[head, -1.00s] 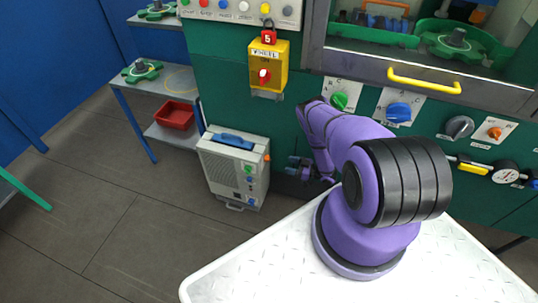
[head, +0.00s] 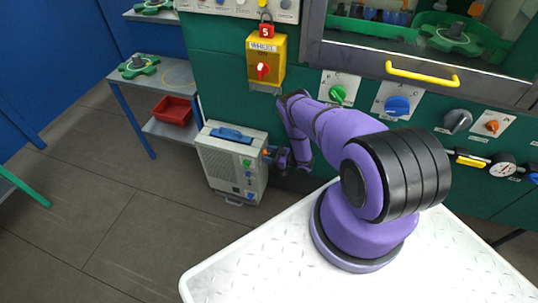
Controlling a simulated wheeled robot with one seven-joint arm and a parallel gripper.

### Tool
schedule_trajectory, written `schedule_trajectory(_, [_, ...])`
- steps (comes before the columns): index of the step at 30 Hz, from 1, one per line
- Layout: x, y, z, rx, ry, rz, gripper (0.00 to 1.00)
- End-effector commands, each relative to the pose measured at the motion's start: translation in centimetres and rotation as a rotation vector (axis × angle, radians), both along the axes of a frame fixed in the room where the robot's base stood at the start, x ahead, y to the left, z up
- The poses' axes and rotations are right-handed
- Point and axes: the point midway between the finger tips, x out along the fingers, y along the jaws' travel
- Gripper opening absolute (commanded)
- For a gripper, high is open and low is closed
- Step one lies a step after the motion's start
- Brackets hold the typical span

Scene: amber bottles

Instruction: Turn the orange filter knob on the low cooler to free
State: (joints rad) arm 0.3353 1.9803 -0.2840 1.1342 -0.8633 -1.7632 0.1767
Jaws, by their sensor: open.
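The low cooler (head: 222,165) is a pale grey box with a blue handle on top, standing on the floor left of my arm. A small orange knob (head: 266,152) shows at its upper right side, partly hidden by my gripper. Its pointer direction is too small to read. My gripper (head: 269,157) is open, at the right side of the cooler beside the orange knob. I cannot tell whether the fingers touch the knob or straddle it.
Green and blue buttons (head: 248,174) sit on the cooler's front. The green machine panel behind carries a yellow box with a red knob (head: 262,70), a green knob (head: 338,93) and a blue knob (head: 397,105). A shelf with a red bin (head: 173,110) stands left. Floor in front is clear.

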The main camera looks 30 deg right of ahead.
Motion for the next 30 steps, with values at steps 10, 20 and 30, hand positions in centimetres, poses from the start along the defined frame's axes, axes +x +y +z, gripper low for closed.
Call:
schedule_trajectory(10, [-0.03, -0.03, 0.0, 0.0, 0.0, 0.0, 0.14])
schedule_trajectory(20, [-0.06, -0.11, -0.01, 0.039, 0.032, -0.001, 0.14])
schedule_trajectory(30, [-0.05, -0.15, 0.02, 0.228, 0.178, -0.003, 0.14])
